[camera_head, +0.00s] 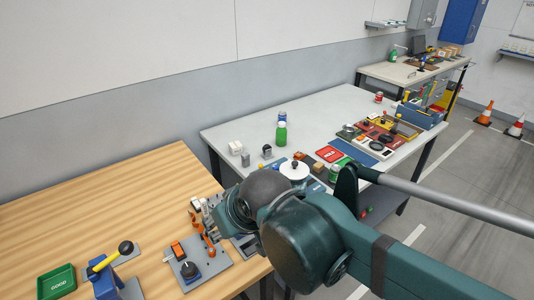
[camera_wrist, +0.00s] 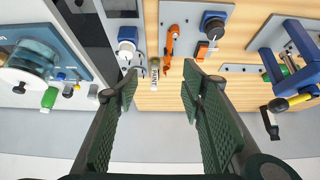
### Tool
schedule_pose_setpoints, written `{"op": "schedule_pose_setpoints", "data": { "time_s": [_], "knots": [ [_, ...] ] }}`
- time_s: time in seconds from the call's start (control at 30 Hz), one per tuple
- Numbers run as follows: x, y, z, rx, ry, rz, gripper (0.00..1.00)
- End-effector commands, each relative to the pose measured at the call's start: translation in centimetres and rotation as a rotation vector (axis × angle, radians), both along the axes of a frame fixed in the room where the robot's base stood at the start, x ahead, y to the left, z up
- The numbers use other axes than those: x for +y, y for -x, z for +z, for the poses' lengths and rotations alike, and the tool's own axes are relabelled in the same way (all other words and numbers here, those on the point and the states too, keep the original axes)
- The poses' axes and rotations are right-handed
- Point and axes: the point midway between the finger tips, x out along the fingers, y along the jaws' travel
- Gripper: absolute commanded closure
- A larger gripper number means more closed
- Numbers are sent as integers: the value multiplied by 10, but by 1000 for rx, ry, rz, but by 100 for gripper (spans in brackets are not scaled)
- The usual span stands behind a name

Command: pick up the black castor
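I cannot pick out the black castor with certainty. A round black part with a blue base (camera_head: 190,270) stands on a grey plate on the wooden bench; it also shows at the top of the wrist view (camera_wrist: 213,22). A small dark object (camera_head: 267,151) stands on the grey table, too small to identify. My gripper (camera_wrist: 160,84) is open, with its two green padded fingers wide apart and nothing held between them. In the wrist view, orange pliers (camera_wrist: 170,42) and a small labelled cylinder (camera_wrist: 154,72) show beyond the fingertips. In the head view my arm mostly hides the gripper.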

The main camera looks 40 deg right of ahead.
Motion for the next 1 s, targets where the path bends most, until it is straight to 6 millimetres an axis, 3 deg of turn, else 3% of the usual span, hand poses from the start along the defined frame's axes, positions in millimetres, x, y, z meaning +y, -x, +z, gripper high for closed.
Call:
{"op": "schedule_pose_setpoints", "data": {
  "time_s": [0.77,1.0],
  "knots": [
    [0,-1,1,1,3,2,63],
    [-6,-13,12,16,34,30,63]
  ]
}}
